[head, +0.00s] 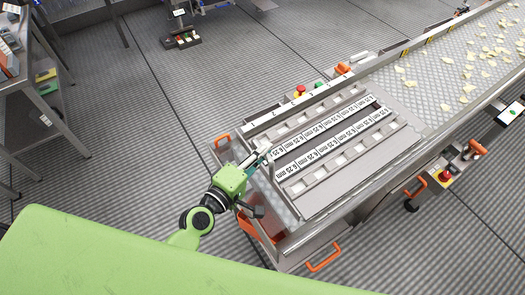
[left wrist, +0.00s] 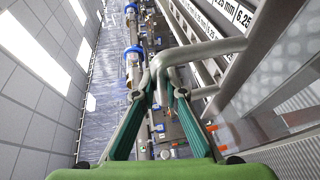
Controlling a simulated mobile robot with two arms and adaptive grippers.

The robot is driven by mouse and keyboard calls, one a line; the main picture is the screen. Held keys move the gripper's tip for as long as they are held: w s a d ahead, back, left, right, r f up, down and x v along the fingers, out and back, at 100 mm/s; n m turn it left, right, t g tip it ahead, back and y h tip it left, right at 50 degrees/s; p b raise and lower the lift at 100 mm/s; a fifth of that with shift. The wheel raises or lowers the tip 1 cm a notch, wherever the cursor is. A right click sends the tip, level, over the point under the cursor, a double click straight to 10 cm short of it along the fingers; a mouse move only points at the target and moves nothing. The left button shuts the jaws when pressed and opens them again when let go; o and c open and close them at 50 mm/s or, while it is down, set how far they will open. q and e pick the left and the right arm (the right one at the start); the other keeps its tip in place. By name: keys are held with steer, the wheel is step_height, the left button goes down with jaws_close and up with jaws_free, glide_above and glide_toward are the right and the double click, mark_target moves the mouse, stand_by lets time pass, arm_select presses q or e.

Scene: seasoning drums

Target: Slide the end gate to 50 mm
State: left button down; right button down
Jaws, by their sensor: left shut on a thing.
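My left gripper (head: 262,157) is at the left end of the conveyor's slotted deck (head: 340,168), beside the strips labelled in mm (head: 327,137). In the left wrist view its green fingers (left wrist: 162,88) are closed around a bent grey bar handle (left wrist: 205,48), which runs off to the right. I take this handle to be on the end gate, but the gate's plate cannot be told apart clearly. The gate's exact opening cannot be read. The labels (left wrist: 233,12) show at the upper right of the left wrist view. My right gripper is not in view.
The conveyor bed (head: 440,80) with scattered yellowish chips extends to the upper right. Red and green buttons (head: 299,90) stand along its far rail, and orange handles (head: 324,261) stick out at the near end. A shelf rack (head: 45,95) stands at left. Floor between is clear.

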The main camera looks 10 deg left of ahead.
arm_select(q)
steer(key=c, duration=2)
jaws_free()
steer(key=shift+w+r, duration=0.25)
steer(key=shift+r, duration=0.3)
steer(key=shift+c, duration=0.2)
steer(key=shift+d+f, duration=0.1)
steer(key=shift+f, duration=0.1)
steer(key=shift+s, duration=0.1)
steer(key=shift+f, duration=0.1)
steer(key=v, duration=1.2)
